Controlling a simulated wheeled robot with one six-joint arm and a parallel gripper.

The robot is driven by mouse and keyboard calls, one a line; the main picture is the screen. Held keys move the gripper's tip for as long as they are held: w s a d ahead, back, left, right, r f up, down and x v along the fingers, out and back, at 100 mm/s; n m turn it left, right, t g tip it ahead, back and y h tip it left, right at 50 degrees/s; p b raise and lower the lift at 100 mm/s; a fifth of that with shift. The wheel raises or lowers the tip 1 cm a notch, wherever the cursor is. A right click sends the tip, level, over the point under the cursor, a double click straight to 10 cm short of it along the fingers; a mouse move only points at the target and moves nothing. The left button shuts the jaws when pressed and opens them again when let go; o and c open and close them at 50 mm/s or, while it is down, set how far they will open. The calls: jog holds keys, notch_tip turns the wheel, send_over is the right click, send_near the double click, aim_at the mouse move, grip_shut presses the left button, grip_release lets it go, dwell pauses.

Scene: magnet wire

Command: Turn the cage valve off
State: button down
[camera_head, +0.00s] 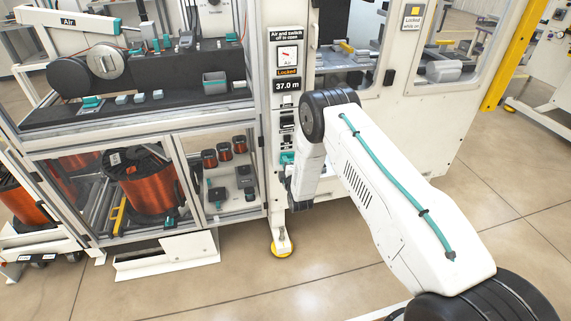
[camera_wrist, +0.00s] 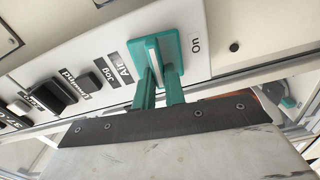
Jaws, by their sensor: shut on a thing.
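The cage valve (camera_wrist: 169,46) is a teal square piece with a pale raised bar on the panel. The label "Air" is beside it on the left and "On" on the right. My gripper (camera_wrist: 160,84) has its two teal fingers shut on the valve's handle in the wrist view. The fingertips partly hide where they touch it.
Black switches (camera_wrist: 58,93) labelled "Jog" and "Unwind" sit in line left of the valve. A sign (camera_head: 287,33) above reads "Air and switch off in case", and a display (camera_head: 288,86) reads 37.0 m. A glazed cabinet with copper spools (camera_head: 147,185) stands at left.

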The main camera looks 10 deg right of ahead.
jog(key=shift+n, duration=0.6)
jog(key=shift+f, duration=0.1)
jog(key=c, duration=1.5)
grip_release()
jog(key=shift+o, duration=0.2)
jog(key=s, duration=0.7)
jog(key=shift+s, duration=0.4)
